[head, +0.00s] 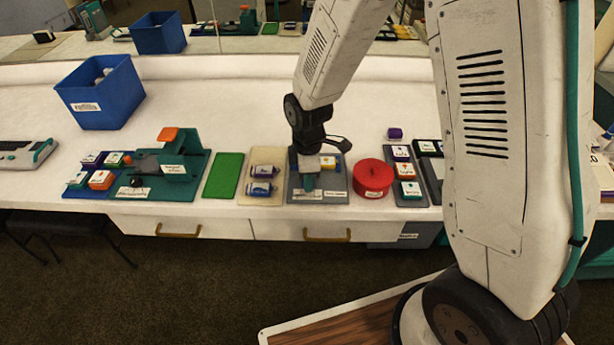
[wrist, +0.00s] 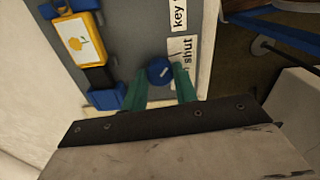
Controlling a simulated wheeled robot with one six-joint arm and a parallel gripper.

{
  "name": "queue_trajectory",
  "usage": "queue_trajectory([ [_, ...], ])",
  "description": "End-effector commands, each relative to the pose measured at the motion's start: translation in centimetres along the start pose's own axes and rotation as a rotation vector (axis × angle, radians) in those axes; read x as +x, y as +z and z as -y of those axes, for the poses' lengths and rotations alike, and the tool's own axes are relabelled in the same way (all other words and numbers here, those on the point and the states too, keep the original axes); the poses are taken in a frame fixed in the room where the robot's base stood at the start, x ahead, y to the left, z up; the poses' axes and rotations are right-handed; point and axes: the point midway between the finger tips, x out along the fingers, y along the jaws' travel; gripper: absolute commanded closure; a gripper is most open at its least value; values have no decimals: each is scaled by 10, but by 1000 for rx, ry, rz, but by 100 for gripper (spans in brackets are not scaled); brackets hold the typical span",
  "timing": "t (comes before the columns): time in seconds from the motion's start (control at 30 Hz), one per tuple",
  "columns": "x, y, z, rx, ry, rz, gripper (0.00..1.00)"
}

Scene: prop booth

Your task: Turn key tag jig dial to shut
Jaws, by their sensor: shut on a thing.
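The key tag jig is a grey plate (wrist: 128,35), also in the head view (head: 337,197), at the front of the bench. Its small round blue dial (wrist: 158,65) bears a short white mark slanted up and right, roughly toward the "shut" label (wrist: 187,52). A yellow key tag (wrist: 78,42) with a flower picture sits between blue blocks on the plate, with a black piece beside it. My gripper (wrist: 160,76), with teal fingers, is shut on the dial, one finger on each side. In the head view my gripper (head: 308,180) hides the dial.
A red round pot (head: 373,177) stands right of the jig. A blue bin (head: 102,95) stands further back.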

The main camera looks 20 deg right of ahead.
Motion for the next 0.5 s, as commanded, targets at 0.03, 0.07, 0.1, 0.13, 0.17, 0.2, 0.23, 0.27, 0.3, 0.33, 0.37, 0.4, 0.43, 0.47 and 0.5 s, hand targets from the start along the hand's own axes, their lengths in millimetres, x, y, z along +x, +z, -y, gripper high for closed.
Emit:
queue_trajectory([
  [0.03, -1, 0, -1, 0, 3, 0, 94],
  [0.07, -1, 0, -1, 0, 3, 0, 94],
  [0.1, -1, 0, -1, 0, 3, 0, 94],
  [0.13, -1, 0, -1, 0, 3, 0, 66],
  [0.17, -1, 0, -1, 0, 3, 0, 58],
  [0.2, -1, 0, -1, 0, 2, 0, 50],
  [0.23, -1, 0, -1, 0, 2, 0, 50],
  [0.27, 0, 0, -1, 0, 2, 0, 50],
  [0.3, 0, 0, -1, -1, 2, 0, 50],
  [0.33, 0, 0, -1, -1, 2, 0, 50],
  [0.37, 0, 0, 0, -1, 2, 0, 50],
  [0.4, 0, -1, 0, -1, 1, 0, 50],
  [0.43, 0, -1, 0, -1, 1, 0, 50],
  [0.47, -1, -1, 0, -1, 1, 0, 50],
  [0.5, -2, -1, 0, -1, 2, 0, 50],
])
